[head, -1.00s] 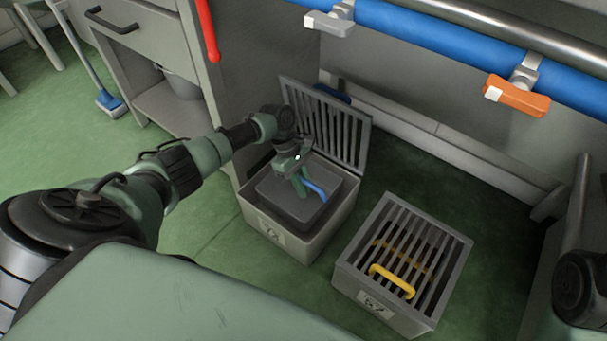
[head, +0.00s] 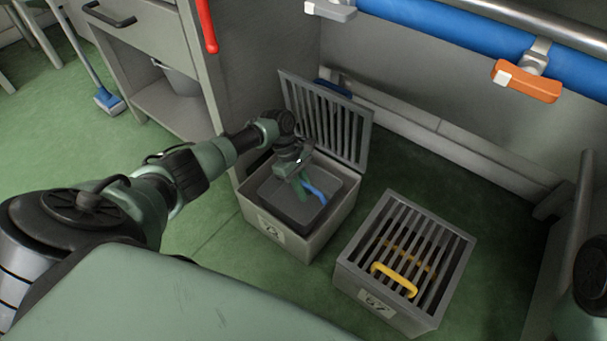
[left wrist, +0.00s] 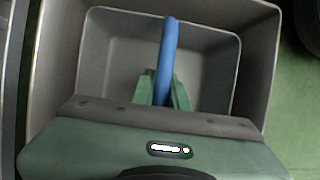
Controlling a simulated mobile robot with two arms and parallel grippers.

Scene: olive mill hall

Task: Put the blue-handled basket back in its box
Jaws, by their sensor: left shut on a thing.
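The grey basket (head: 275,194) with a blue handle (head: 316,193) is inside the open mouth of a grey box (head: 289,243). How deep it sits is hard to tell. The box's slatted lid (head: 347,125) stands open at the back. My left gripper (head: 303,189) is shut on the blue handle, above the basket. In the left wrist view the handle (left wrist: 168,55) runs between the green fingers (left wrist: 163,91), and the basket's inside (left wrist: 115,50) looks empty. The box's wall (left wrist: 258,65) shows around the basket. My right gripper is not in view.
A second grey box (head: 377,302) with a slatted top and a yellow handle (head: 394,279) stands to the right. A cabinet (head: 168,106) is at the left. A blue pipe (head: 450,42) with orange and white levers runs above. Green floor lies between.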

